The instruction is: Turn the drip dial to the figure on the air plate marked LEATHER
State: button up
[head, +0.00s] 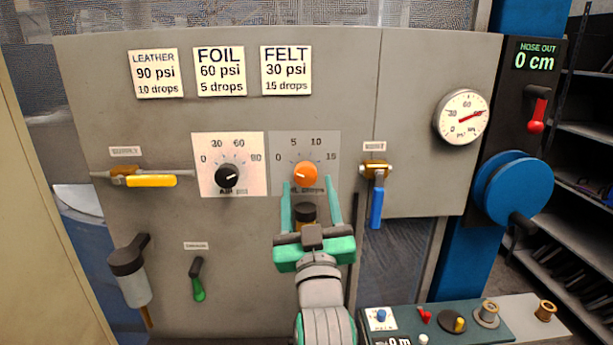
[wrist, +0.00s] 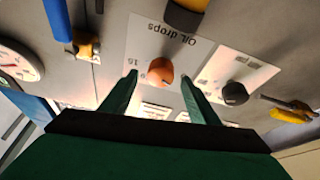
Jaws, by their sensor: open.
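The LEATHER plate (head: 156,73) reads 90 psi and 10 drops. The drip dial is an orange knob (head: 305,174) on a grey plate marked 0, 5, 10, 15 and oil drops. The orange knob also shows in the wrist view (wrist: 160,72). Its pointer is too small to read surely. My gripper (head: 311,187) is open, its green fingers reaching up toward the dial plate. In the wrist view the fingertips (wrist: 158,79) stand on either side of the orange knob, with gaps between; I cannot tell how far the tips are from the panel.
A black air knob (head: 227,176) sits close to the left. A blue-handled valve (head: 376,205) hangs to the right, and a yellow-handled supply valve (head: 150,180) is at far left. A dark cylindrical fitting (head: 305,212) lies below the orange knob. A gauge (head: 462,117) is at upper right.

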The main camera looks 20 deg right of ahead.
aim_at(306, 179)
jog(key=shift+x, duration=2.35)
jog(key=shift+a, duration=0.1)
jog(key=c, duration=1)
